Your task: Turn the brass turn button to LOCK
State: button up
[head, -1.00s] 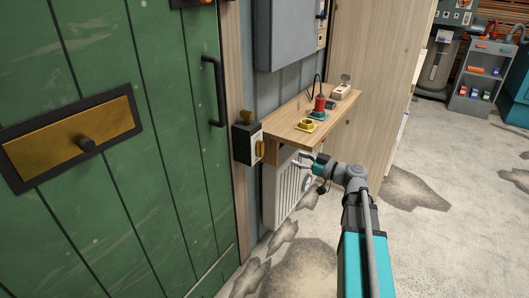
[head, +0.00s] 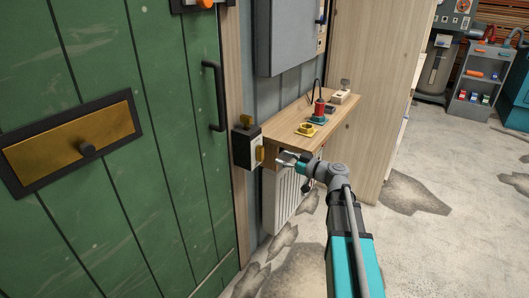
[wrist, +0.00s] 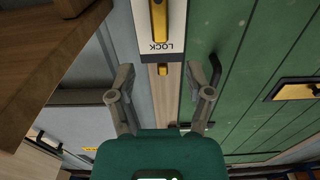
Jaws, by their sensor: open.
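The brass turn button (head: 260,153) is on the white face of a dark box (head: 242,147) beside the green door. In the wrist view the brass turn button (wrist: 158,18) is cut off by the top edge, its visible part lying lengthwise up and down the picture. The word LOCK (wrist: 162,47) shows upside down beyond its lower end. My gripper (head: 281,157) is to the right of the button, apart from it and open. In the wrist view my gripper (wrist: 161,76) has its fingers spread with nothing held between them.
A white radiator (head: 285,195) is below. The green door (head: 150,190) with a black handle (head: 214,97) is left.

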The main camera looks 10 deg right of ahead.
aim_at(263, 151)
jog(key=shift+x, duration=4)
grip_shut()
